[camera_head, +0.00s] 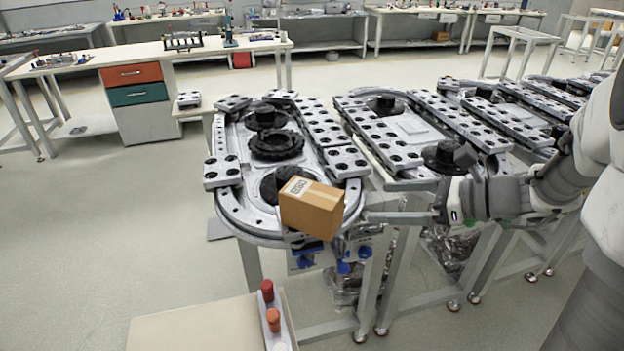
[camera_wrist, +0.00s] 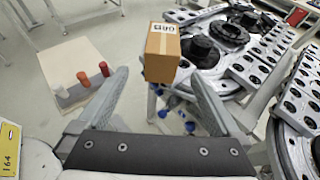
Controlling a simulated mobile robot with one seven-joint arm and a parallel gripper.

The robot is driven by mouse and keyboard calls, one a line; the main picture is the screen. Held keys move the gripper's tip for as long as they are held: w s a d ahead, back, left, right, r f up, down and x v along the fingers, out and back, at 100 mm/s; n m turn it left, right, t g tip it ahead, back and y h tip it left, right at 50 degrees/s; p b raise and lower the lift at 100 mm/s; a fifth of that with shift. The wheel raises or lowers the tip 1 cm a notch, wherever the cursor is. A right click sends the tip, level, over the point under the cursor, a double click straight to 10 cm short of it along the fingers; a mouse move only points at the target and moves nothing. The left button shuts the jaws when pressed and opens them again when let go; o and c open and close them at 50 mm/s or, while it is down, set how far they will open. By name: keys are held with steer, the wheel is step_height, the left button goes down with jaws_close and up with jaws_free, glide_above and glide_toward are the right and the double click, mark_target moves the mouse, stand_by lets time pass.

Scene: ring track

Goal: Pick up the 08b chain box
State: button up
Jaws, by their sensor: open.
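The chain box is a brown cardboard box (camera_head: 312,208) with a white printed label on top. It sits at the near rounded end of the left ring track (camera_head: 255,232), and its front corner reaches over the rim. In the wrist view the box (camera_wrist: 162,58) is upper centre, beyond and between my finger tips. My gripper (camera_head: 385,207) is to the right of the box, pointing left towards it, with a small gap or touching; the head view does not settle which. In the wrist view my gripper (camera_wrist: 165,82) is open, with nothing between its fingers.
Black round parts (camera_head: 276,145) and perforated plates (camera_head: 322,125) lie on the track behind the box. A low pale table (camera_head: 195,325) with red and orange bottles (camera_head: 272,318) stands in front. More tracks (camera_head: 440,155) stand right. Open floor (camera_head: 110,230) lies left.

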mark_target(339, 202)
steer(key=b+x, duration=0.2)
steer(key=x, duration=0.9)
steer(key=shift+w+a+f, duration=0.1)
steer(key=shift+w+a, duration=0.05)
steer(key=shift+w, duration=0.15)
steer(key=shift+r+b+x, duration=0.1)
steer(key=shift+b+x, duration=0.1)
steer(key=shift+x, duration=1.25)
steer(key=shift+r+b+x, duration=0.15)
steer(key=shift+b+x, duration=0.05)
steer(key=shift+x, duration=1.25)
steer(key=shift+w, duration=0.2)
jaws_close()
steer(key=shift+r, duration=0.1)
